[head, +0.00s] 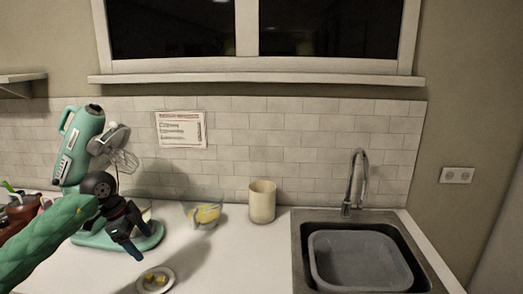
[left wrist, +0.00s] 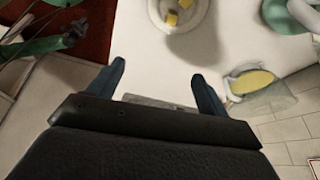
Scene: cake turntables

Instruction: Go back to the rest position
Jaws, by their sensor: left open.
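My left gripper (head: 137,243) reaches in from the left in the head view, over the white counter (head: 225,250) and in front of the green stand mixer (head: 82,145). Its two fingers also show in the left wrist view (left wrist: 160,85), spread apart with nothing between them. A small white dish (head: 168,283) with yellow pieces lies on the counter below and to the right of the fingertips. The dish also shows at the top of the left wrist view (left wrist: 202,20). My right gripper is in neither view.
A clear bowl (head: 203,214) with yellow contents and a cream cup (head: 262,201) stand near the tiled wall. A sink with a grey basin (head: 358,262) and a faucet (head: 356,180) is at the right. Reddish-brown items (head: 20,212) sit at the far left. The counter's middle is clear.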

